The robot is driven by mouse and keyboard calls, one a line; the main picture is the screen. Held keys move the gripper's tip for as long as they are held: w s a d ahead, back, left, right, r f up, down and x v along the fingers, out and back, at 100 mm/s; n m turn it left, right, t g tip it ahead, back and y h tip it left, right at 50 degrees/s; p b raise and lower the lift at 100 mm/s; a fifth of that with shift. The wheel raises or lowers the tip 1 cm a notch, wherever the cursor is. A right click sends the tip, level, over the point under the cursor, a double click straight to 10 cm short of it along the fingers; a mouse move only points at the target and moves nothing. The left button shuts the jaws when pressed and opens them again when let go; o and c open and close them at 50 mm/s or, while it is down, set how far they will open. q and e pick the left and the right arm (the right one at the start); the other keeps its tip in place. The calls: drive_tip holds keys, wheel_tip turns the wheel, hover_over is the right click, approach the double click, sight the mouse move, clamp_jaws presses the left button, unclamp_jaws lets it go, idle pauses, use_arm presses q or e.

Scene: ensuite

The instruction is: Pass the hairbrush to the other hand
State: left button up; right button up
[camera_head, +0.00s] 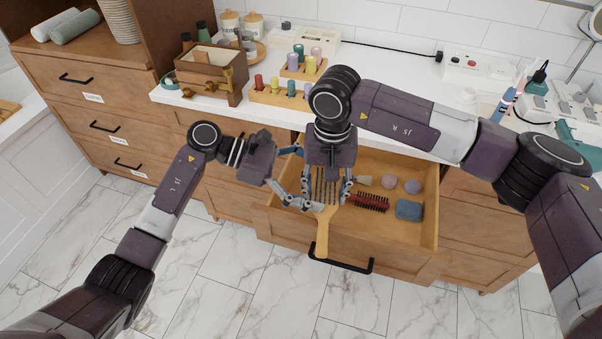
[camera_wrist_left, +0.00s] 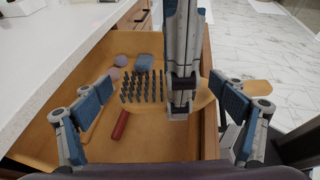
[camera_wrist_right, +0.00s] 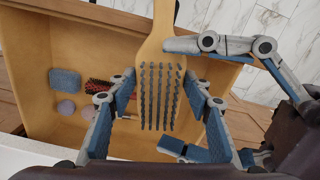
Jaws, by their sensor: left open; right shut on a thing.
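A wooden paddle hairbrush (camera_head: 321,216) with dark bristles hangs handle down above the open drawer, in front of my chest. My right gripper (camera_head: 326,188) is shut on the sides of its head; the bristles (camera_wrist_right: 158,95) show between its fingers in the right wrist view. My left gripper (camera_head: 296,177) is open beside the brush, coming from the left. In the left wrist view the brush (camera_wrist_left: 203,98) lies crosswise ahead of the spread fingers, its handle passing behind the right-hand finger. I cannot tell whether the left fingers touch it.
The open drawer (camera_head: 428,205) below holds a red brush (camera_head: 370,201), a blue-grey block (camera_head: 409,210) and two round purple items (camera_head: 389,181). The counter (camera_head: 395,68) behind carries a wooden caddy (camera_head: 212,75) and bottle racks. The floor in front is clear.

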use_arm(q)
drive_tip(key=shift+d+f, duration=0.15)
drive_tip(key=shift+d, duration=0.25)
drive_tip(key=shift+c, duration=0.2)
drive_tip(key=c, duration=1)
drive_tip(key=shift+c, duration=1.2)
use_arm(e)
drive_tip(key=o, duration=1.2)
drive_tip(key=shift+o, duration=0.2)
drive_tip(key=shift+r, duration=0.1)
